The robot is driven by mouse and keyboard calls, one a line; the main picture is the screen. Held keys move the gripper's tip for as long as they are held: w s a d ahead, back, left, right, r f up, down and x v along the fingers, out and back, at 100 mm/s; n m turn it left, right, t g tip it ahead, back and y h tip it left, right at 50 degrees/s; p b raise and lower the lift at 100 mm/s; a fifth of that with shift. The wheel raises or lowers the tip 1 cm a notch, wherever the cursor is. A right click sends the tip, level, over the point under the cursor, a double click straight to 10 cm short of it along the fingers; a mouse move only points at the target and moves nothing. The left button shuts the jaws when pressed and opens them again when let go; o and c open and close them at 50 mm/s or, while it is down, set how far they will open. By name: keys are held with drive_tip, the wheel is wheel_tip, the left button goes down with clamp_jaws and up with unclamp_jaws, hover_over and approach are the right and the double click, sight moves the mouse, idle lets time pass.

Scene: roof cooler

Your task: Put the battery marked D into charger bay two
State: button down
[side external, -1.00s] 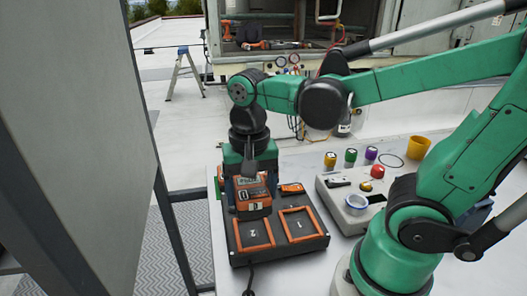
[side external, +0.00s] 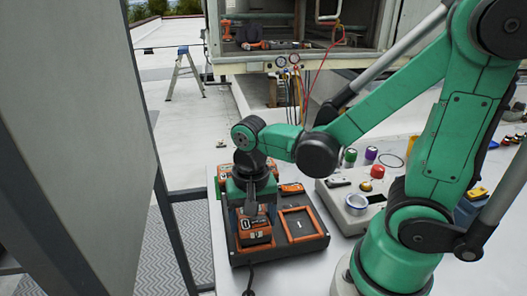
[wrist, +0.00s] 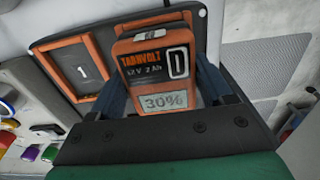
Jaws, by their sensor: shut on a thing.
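My gripper (side external: 251,212) points down over the near-left part of the dark charger (side external: 282,249). It is shut on an orange and black battery (side external: 255,237), which also shows in the wrist view (wrist: 155,70) between the two fingers. Its label there reads TARNVOLT 12 V 2 Ah with a boxed mark that looks like D, and a 30% display. The battery is over charger bay two and hides that bay. I cannot tell whether it is seated or just above. The orange-framed bay marked 1 (wrist: 82,72) is empty, to the right in the side view (side external: 299,224).
A grey control box (side external: 345,203) with a red button and a white-blue ring stands right of the charger. Another orange item (side external: 224,173) shows partly behind my gripper. A cable runs from the charger's front.

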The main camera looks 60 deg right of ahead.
drive_tip(key=shift+f, duration=0.1)
unclamp_jaws()
wheel_tip(320, 180, up, 12)
drive_tip(key=f+n+t, duration=0.1)
drive_tip(key=n+t, duration=0.1)
drive_tip(key=w+f+n+t, duration=0.1)
drive_tip(key=n+t, duration=0.1)
drive_tip(key=w+d+f+n+t, duration=0.1)
drive_tip(key=n, duration=0.2)
drive_tip(key=shift+w+d+f+t, duration=0.15)
drive_tip(key=shift+w+t, duration=0.1)
drive_tip(key=shift+t, duration=0.15)
drive_tip(key=shift+w+d+f+n+t, duration=0.15)
drive_tip(key=shift+w+n+t, duration=0.2)
drive_tip(key=shift+n+t, duration=0.5)
